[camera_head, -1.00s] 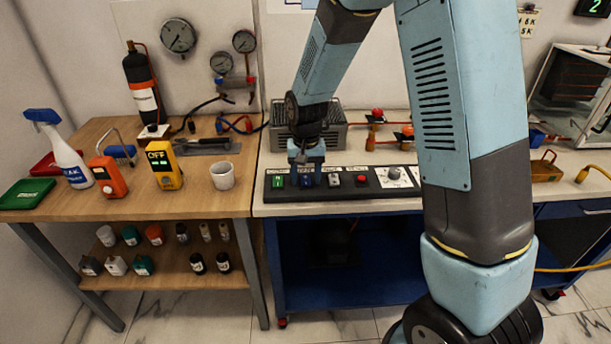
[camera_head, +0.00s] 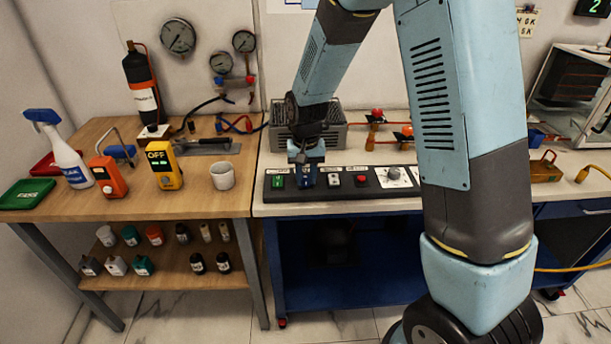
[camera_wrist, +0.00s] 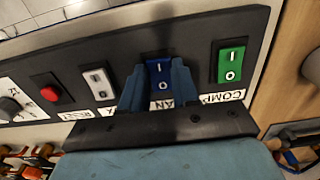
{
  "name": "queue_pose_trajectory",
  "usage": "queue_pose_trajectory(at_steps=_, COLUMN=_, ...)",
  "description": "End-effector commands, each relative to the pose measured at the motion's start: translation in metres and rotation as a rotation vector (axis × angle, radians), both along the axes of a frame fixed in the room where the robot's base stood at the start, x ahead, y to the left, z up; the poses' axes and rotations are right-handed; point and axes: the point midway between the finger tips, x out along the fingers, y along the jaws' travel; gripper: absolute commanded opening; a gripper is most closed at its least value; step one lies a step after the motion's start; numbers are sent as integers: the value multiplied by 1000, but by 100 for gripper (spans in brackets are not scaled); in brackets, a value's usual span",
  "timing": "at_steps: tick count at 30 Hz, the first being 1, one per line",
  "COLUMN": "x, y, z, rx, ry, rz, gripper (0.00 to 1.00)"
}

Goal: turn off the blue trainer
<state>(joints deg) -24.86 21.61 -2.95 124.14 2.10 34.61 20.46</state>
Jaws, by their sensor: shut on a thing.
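A black control panel (camera_head: 400,190) lies along the front of the right bench. A blue rocker switch (camera_wrist: 160,75) marked I and O shows in the wrist view, between the two fingers of my gripper (camera_wrist: 158,85). The fingers are shut on its sides. In the head view my gripper (camera_head: 307,177) covers most of this switch. I cannot tell which end of the rocker is pressed. Its label is partly hidden behind a finger; only "AN" shows. A green rocker switch (camera_wrist: 230,64), also marked I and O, sits beside it with a label starting "COMP".
A metal basket (camera_head: 340,130) stands behind my gripper. A white cup (camera_head: 222,176) and a yellow meter (camera_head: 164,166) reading OFF stand on the wooden bench.

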Motion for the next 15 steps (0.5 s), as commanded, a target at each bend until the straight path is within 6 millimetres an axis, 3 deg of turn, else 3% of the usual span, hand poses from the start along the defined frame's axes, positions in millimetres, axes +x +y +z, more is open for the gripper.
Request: queue_pose_trajectory(at_steps=15, x=8, y=0, z=1, rx=1, ry=242, rz=-1, gripper=0)
